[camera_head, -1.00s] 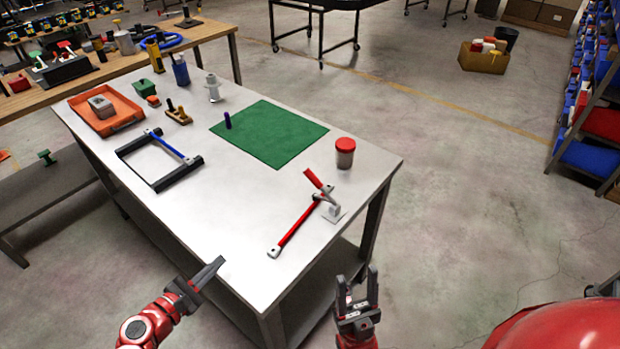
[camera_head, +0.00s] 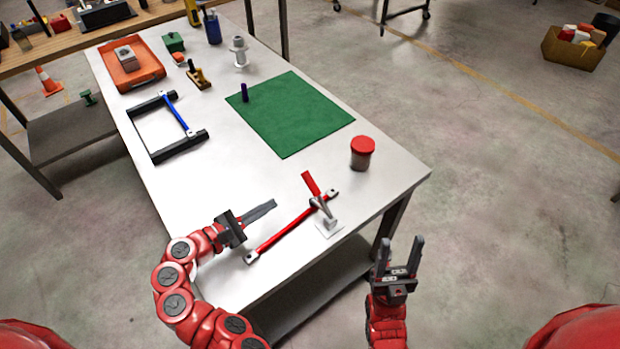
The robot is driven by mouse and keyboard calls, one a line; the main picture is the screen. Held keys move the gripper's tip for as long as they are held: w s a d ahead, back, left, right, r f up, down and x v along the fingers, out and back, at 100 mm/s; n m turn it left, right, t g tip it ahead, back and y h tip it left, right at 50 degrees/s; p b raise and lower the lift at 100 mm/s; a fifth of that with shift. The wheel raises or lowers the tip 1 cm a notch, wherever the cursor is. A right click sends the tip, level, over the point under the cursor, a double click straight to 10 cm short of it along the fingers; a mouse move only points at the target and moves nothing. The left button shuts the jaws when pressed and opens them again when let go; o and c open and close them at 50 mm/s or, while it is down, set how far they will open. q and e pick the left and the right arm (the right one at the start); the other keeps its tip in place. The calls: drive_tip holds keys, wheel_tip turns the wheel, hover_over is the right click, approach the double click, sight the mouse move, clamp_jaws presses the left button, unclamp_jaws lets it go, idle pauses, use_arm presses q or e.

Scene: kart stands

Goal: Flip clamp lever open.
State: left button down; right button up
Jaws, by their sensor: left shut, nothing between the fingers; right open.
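The toggle clamp (camera_head: 328,226) stands on a small pale base plate near the front right edge of the white table. Its red-gripped lever (camera_head: 311,184) points up and to the left. A long red bar (camera_head: 283,236) lies beside the clamp, running from lower left to upper right and passing behind it. My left gripper (camera_head: 274,204) is shut and empty, over the table to the left of the clamp, apart from the lever. My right gripper (camera_head: 402,243) is open and empty, its fingers pointing up, off the table's right edge.
A red-lidded jar (camera_head: 362,153) stands behind and right of the clamp. A green mat (camera_head: 290,118) lies mid-table. A black frame with a blue bar (camera_head: 176,111) and an orange tray (camera_head: 130,78) are farther left.

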use_arm(q)
drive_tip(key=p+x, duration=0.3)
drive_tip(key=x, duration=0.6)
drive_tip(key=shift+w+d, duration=0.25)
drive_tip(key=shift+d, duration=0.05)
drive_tip(key=shift+s+d+r+p, duration=0.15)
drive_tip(key=shift+s+r+p, duration=0.25)
drive_tip(key=shift+r, duration=0.15)
drive_tip(key=shift+s+d+r+p, duration=0.1)
drive_tip(key=shift+s+r+p, duration=0.25)
drive_tip(key=shift+r, duration=0.25)
drive_tip(key=shift+s+r, duration=0.25)
drive_tip(key=shift+r, duration=0.2)
